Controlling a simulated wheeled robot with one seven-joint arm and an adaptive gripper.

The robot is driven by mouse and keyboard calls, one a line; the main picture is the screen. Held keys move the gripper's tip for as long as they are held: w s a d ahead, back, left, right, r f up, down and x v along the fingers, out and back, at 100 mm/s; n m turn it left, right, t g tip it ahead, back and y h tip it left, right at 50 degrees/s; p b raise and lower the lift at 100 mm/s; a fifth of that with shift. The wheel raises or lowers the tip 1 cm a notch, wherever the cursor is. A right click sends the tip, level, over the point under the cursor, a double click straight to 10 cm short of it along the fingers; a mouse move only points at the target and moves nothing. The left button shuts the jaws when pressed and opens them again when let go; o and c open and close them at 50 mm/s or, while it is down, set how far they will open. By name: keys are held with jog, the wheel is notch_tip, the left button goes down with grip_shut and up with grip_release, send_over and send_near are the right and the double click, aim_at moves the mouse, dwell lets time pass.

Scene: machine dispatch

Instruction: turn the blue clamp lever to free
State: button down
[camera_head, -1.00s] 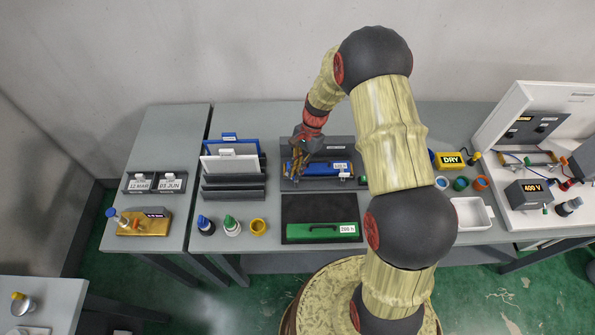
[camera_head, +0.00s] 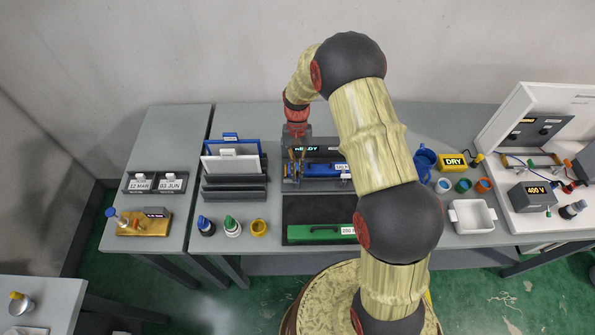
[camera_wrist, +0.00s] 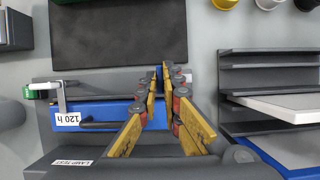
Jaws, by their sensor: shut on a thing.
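A dark fixture (camera_head: 330,153) on the middle table holds a blue unit (camera_head: 328,170) labelled "120 h", which also shows in the wrist view (camera_wrist: 97,113). My gripper (camera_head: 296,168) is over the left end of the blue unit in the head view, pointing down. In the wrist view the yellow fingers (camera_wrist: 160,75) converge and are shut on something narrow. The blue clamp lever is mostly hidden between them, so its angle cannot be told. A green-tipped clamp (camera_wrist: 42,92) with a grey bracket stands at the other end of the unit.
A dark mat (camera_head: 300,210) with a green unit (camera_head: 318,234) lies in front of the fixture. A rack (camera_head: 233,190) of panels stands close on the left. A blue jug (camera_head: 425,160), small cups and a white tray (camera_head: 472,216) are on the right.

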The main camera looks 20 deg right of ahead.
dwell(0.5)
jog(key=c, duration=2)
grip_release()
jog(key=v, duration=1.2)
